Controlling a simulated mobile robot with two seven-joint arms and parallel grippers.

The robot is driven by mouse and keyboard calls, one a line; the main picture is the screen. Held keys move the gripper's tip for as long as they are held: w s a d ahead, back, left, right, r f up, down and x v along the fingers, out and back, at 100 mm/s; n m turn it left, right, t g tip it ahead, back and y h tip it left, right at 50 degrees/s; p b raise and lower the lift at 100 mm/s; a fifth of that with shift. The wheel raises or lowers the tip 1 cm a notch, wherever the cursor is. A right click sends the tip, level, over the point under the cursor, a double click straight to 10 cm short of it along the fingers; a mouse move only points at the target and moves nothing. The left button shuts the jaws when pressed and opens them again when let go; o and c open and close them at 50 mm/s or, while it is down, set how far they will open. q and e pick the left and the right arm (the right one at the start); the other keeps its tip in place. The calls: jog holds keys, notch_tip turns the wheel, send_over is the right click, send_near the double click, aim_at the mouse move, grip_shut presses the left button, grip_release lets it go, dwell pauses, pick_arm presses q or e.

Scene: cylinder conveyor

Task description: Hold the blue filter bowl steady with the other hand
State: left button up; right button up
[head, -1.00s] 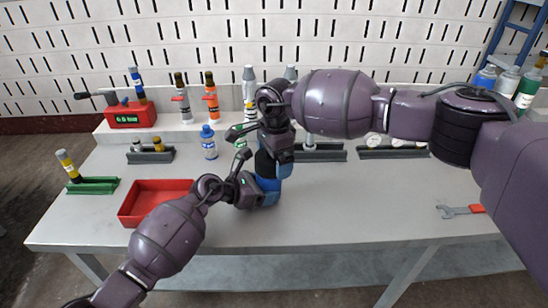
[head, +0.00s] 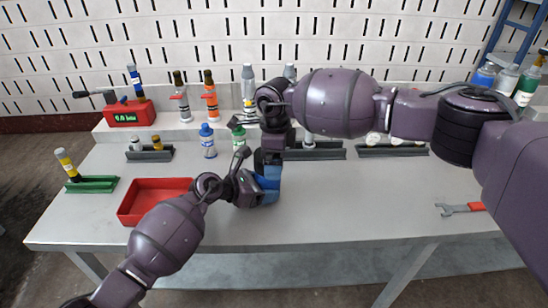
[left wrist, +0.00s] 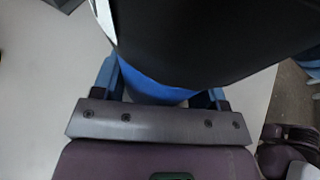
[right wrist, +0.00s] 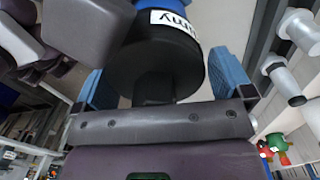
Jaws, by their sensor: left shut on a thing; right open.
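The blue filter bowl (left wrist: 152,88) shows in the left wrist view between the fingers of my left gripper (head: 266,191), which is shut on it at the front middle of the table. A wide black part (left wrist: 205,35) sits over the bowl and hides much of it. My right gripper (right wrist: 165,88) is open above the bowl. In the right wrist view its blue fingers stand on either side of a black cylindrical part (right wrist: 150,68) with a white label. I cannot tell whether they touch it. In the head view my arms hide most of the filter.
A red tray (head: 150,188) lies left of the filter. A blue-capped bottle (head: 208,142) and a green-capped one (head: 239,138) stand behind it. Dark racks (head: 392,151) line the back. A wrench (head: 459,209) lies right.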

jog(key=m, duration=0.6)
jog(key=shift+s+a, duration=0.1)
jog(key=shift+s, duration=0.25)
jog(key=c, duration=1)
jog(key=n, duration=0.6)
jog(key=shift+w+d+r, duration=0.1)
jog(key=shift+w+d, duration=0.1)
jog(key=shift+w, duration=0.2)
jog(key=n, duration=0.6)
jog(key=shift+w, duration=0.35)
